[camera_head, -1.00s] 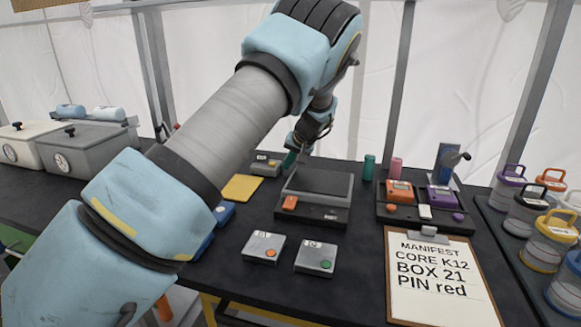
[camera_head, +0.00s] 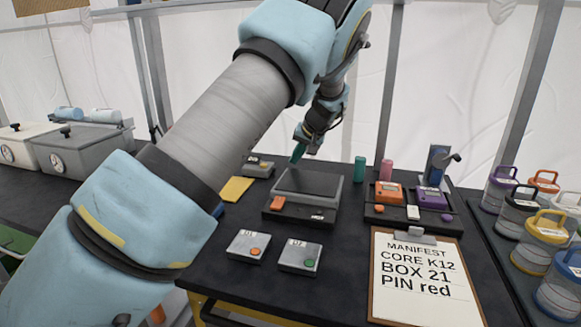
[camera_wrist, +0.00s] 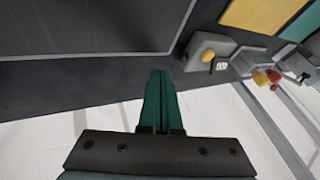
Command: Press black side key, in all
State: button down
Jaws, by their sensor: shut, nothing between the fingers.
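My gripper (camera_head: 296,158) is shut and empty, with its dark green fingers pointing down at the back left corner of a grey device with a dark top plate (camera_head: 309,182). The device has an orange key (camera_head: 278,203) at its front left and a small dark patch with a pale label at its front right. I cannot make out a black side key for certain. In the wrist view the closed fingers (camera_wrist: 158,72) are just off the edge of the grey device (camera_wrist: 90,22). I cannot tell whether they touch it.
A small grey box (camera_head: 258,167) and a yellow pad (camera_head: 236,189) lie left of the device. Two button boxes (camera_head: 249,246) (camera_head: 300,257) stand in front. A tray (camera_head: 385,214) with orange and purple units is to the right, a manifest clipboard (camera_head: 420,300) in front of it.

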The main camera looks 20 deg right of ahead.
jog(key=b+v, duration=0.1)
jog(key=v, duration=0.5)
dwell(0.7)
